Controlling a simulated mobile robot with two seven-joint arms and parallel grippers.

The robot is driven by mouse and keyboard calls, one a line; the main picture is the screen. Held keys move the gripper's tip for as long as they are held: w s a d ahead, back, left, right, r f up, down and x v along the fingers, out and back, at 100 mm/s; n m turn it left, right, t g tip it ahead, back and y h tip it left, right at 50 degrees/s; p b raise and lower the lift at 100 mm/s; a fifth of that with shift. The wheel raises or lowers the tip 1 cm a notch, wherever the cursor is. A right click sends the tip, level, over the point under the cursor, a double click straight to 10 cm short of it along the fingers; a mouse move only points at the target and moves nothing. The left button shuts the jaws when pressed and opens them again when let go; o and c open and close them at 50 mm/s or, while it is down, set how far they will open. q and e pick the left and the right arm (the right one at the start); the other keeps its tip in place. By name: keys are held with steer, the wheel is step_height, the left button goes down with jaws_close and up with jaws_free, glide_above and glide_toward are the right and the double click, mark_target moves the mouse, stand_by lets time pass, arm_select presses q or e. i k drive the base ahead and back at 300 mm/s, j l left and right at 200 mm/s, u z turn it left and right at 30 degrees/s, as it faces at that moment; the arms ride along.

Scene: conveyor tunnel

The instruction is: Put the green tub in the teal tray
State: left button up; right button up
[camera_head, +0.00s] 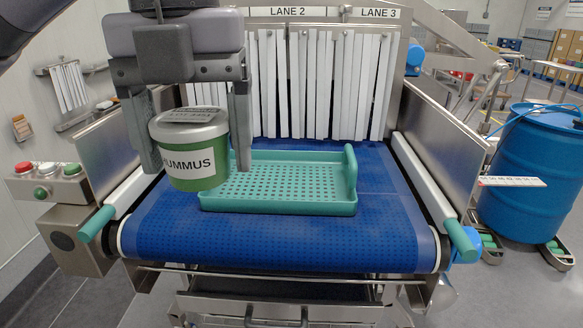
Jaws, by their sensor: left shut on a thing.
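The green tub (196,176) has a white label reading HUMMUS and a grey-white lid. My left gripper (194,165) is shut on the tub, one finger on each side of it. The tub is tilted a little and overlaps the left end of the teal tray (340,208) in the camera_head view; I cannot tell its exact height above the tray. The tray lies on the blue belt, has a floor full of holes and a raised handle at its right end. The visible part of the tray is empty. My right gripper is not in view.
The blue conveyor belt (270,239) runs out from white strip curtains (315,85) marked LANE 2 and LANE 3. Metal side guards flank the belt. A button box (48,182) stands at left, a blue drum (530,170) at right. The belt's front is clear.

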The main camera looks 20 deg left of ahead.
mark_target(295, 184)
steer(key=i, duration=1.05)
